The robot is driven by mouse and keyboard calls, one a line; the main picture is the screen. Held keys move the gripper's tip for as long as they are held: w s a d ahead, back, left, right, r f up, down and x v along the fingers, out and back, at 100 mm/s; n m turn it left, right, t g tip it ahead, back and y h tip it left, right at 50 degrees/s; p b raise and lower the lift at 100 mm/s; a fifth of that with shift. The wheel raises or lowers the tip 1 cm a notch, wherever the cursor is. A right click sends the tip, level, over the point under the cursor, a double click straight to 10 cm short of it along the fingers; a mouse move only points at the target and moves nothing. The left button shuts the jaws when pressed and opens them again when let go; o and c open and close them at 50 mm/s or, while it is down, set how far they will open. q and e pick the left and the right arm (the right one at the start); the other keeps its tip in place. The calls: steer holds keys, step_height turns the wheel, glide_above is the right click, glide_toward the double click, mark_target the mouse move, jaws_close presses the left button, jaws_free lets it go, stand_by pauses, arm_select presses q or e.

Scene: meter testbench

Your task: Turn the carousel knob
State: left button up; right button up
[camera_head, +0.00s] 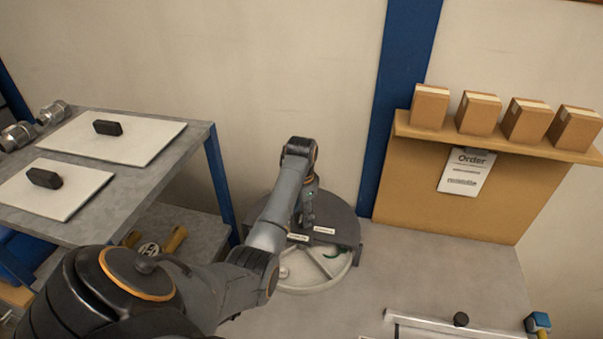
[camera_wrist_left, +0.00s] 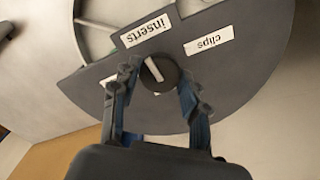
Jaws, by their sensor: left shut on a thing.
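The carousel (camera_head: 343,222) is a round unit with a dark grey lid over a pale divided tray (camera_head: 318,284), on the grey bench. An open cutout in the lid shows tray compartments, one with a green item in it. In the left wrist view the lid (camera_wrist_left: 236,75) carries labels reading "inserts" (camera_wrist_left: 146,31) and "clips" (camera_wrist_left: 209,41); a third label is partly covered. The round dark knob (camera_wrist_left: 156,74) with a white pointer line sits at the lid's middle. My left gripper (camera_wrist_left: 158,82) is shut on the knob, a finger on each side. In the head view the left gripper (camera_head: 306,220) hides the knob. My right gripper is out of view.
A grey shelf rack at left holds two white boards (camera_head: 115,137) with black handles. A wooden shelf (camera_head: 490,140) with several cardboard boxes and an order sheet (camera_head: 466,171) stands at back right. A white fixture (camera_head: 440,325) lies front right. Bench right of the carousel is clear.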

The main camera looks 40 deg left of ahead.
mark_target(301, 215)
arm_select(q)
steer(key=shift+m, duration=0.3)
stand_by(0.4)
steer(key=o, duration=1.1)
steer(key=shift+o, duration=0.2)
step_height(301, 215, up, 12)
stand_by(0.3)
